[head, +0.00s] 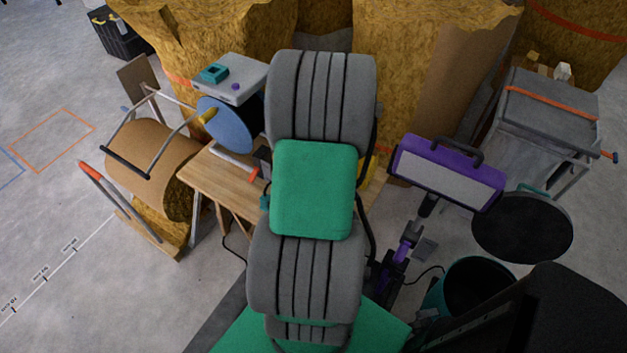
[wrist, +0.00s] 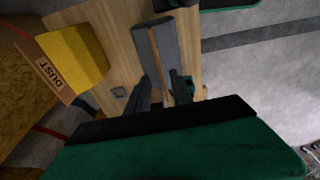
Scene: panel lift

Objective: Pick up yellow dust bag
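The yellow dust bag (wrist: 78,58) shows at the upper left of the wrist view, with a tan collar marked "DUST". It lies by the edge of the wooden bench top (wrist: 112,50). In the head view only a yellow patch (head: 367,172) shows behind my arm, probably the same bag. My gripper (wrist: 163,92) is open in the wrist view, its two dark fingers apart and to the right of the bag. A long grey block (wrist: 160,48) lies on the bench beyond the fingers. My arm hides the gripper in the head view.
A purple-framed panel lamp (head: 450,172), a round black top (head: 522,226) and a teal bin (head: 474,290) stand at right. Open floor (head: 60,210) lies far left.

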